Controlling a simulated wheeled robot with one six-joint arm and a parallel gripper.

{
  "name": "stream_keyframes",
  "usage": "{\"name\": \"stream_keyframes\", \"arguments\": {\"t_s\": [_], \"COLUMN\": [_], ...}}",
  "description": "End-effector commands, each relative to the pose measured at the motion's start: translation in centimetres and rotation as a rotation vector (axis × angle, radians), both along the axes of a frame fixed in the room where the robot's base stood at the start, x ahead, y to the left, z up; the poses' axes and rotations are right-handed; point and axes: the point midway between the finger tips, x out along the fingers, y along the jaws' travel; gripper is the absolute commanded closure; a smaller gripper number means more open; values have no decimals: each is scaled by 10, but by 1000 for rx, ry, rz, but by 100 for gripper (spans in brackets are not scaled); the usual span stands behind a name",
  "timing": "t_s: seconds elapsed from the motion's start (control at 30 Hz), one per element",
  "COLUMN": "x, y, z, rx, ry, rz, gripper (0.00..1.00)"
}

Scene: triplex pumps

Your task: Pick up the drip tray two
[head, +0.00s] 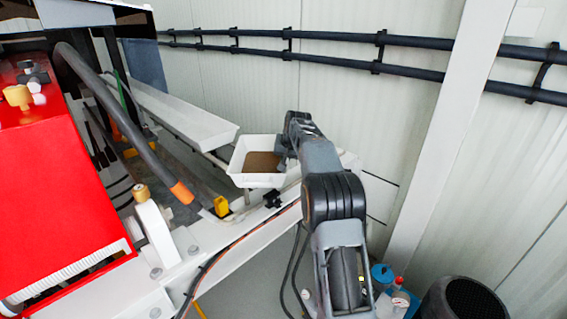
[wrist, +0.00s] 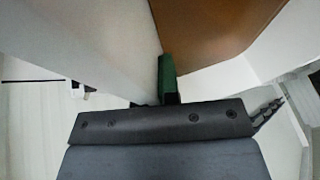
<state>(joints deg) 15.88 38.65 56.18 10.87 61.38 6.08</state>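A white tray (head: 238,166) with sloping sides and a flat brown surface inside sits beside the white frame, in the middle of the head view. In the wrist view its pale wall (wrist: 105,45) fills the upper left, with the brown inside to the right. My gripper (head: 284,158) is at the tray's right side in the head view. In the wrist view one green-padded finger of my gripper (wrist: 167,80) lies along the inner side of the wall. The other finger is hidden, so I cannot tell whether the wall is gripped. No label on the tray is readable.
A long white trough (head: 185,115) runs behind the tray to the left. A red machine (head: 65,190) and a hose with an orange end (head: 180,190) stand left. Dark pipes (head: 330,65) run along the wall. A black bin (head: 460,300) stands at lower right.

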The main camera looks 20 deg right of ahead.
Motion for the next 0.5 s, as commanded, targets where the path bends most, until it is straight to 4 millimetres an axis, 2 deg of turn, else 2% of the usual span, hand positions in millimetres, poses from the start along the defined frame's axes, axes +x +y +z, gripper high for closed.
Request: {"name": "stream_keyframes", "arguments": {"t_s": [0.2,0.5], "x": [0,-24], "y": [0,5], "z": [20,48], "rx": [0,0], "ry": [-5,-5], "rz": [0,-1], "gripper": [100,100]}}
